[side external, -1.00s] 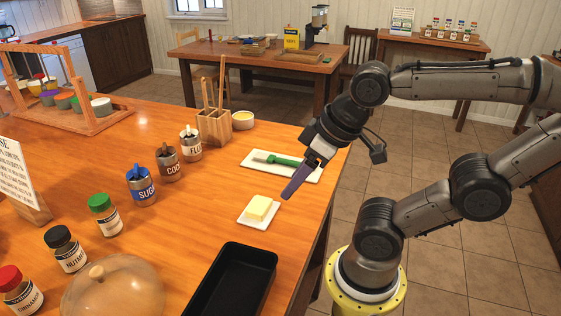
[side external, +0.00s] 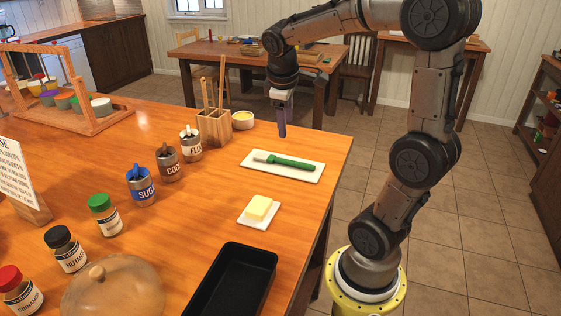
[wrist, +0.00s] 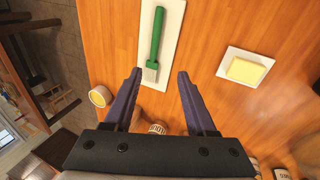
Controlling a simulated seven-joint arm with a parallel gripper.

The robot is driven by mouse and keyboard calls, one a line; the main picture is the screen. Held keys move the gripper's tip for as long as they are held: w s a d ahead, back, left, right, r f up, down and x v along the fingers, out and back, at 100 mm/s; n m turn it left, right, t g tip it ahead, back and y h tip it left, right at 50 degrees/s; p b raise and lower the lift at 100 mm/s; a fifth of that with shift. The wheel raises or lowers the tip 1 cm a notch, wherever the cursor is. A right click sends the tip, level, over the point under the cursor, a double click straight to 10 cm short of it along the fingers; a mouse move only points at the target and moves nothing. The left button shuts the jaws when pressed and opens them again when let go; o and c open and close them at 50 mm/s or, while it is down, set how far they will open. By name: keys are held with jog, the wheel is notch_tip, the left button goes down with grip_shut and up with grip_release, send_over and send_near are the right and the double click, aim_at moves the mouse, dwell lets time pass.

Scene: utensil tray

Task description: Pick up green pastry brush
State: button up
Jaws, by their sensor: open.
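The green pastry brush (side external: 290,162) lies flat on a white rectangular tray (side external: 310,176) near the table's right edge. In the wrist view the brush (wrist: 156,38) points its pale bristle end toward my gripper, and the tray (wrist: 173,30) lies under it. My gripper (side external: 282,134) is above the table, behind the tray in the side view, with its fingers pointing down. In the wrist view my gripper (wrist: 160,76) is open and empty, its two purple fingers apart, with the bristle end just beyond and between the fingertips.
A butter block (side external: 259,207) on a small white plate lies in front of the tray. A wooden holder (side external: 214,127) with tall utensils and a small bowl (side external: 243,120) stand left of my gripper. A black pan (side external: 234,283) lies at the front. Labelled jars line the left.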

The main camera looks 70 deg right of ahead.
notch_tip(320, 180, down, 2)
jog(key=s+d+m, duration=0.1)
jog(key=d, duration=0.2)
send_near(297, 163)
jog(key=shift+g, duration=0.4)
jog(key=x, duration=0.5)
jog(key=w+x, duration=0.1)
jog(key=x, duration=0.2)
jog(key=shift+f, duration=0.15)
jog(key=shift+s+f, duration=0.1)
grip_shut()
